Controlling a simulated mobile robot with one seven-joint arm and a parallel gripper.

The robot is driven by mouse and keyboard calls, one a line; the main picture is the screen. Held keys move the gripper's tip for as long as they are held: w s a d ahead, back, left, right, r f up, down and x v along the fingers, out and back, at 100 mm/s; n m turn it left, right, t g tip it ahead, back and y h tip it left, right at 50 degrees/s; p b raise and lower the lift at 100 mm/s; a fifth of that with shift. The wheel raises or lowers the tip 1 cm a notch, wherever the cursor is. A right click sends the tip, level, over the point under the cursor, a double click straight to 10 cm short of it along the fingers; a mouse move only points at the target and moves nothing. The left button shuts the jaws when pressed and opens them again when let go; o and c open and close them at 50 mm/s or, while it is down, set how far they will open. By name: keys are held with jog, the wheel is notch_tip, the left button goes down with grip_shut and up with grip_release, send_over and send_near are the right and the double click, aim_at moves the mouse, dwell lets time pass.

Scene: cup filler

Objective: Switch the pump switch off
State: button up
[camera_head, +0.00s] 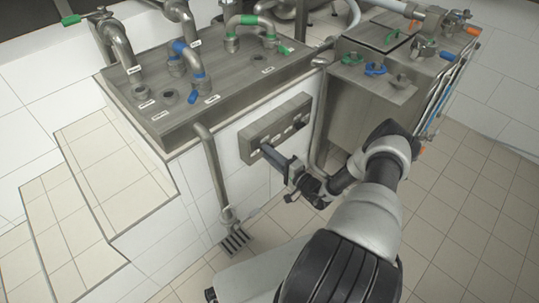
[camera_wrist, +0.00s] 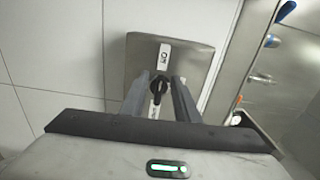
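The pump switch is a black rotary knob (camera_wrist: 158,87) on a grey metal switch panel (camera_wrist: 190,58) in the wrist view. A white label sits above the knob and another below it; the upper one seems to read ON. The knob's grip looks close to upright in that view, slightly tilted. My gripper (camera_wrist: 161,82) is open, with one finger on each side of the knob and a gap visible to each. In the head view the switch panel (camera_head: 262,131) is on the white tiled wall, and my gripper (camera_head: 268,151) points at its lower left part. The knob is hidden there.
Another pipe (camera_head: 318,115) and a steel cabinet (camera_head: 365,100) stand close on the right. A steel counter with valves (camera_head: 200,80) is above. Tiled steps (camera_head: 110,170) lie left.

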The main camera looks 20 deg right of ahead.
jog(key=p+v, duration=0.2)
jog(key=v, duration=1.5)
jog(key=shift+s, duration=0.15)
jog(key=shift+r, duration=0.15)
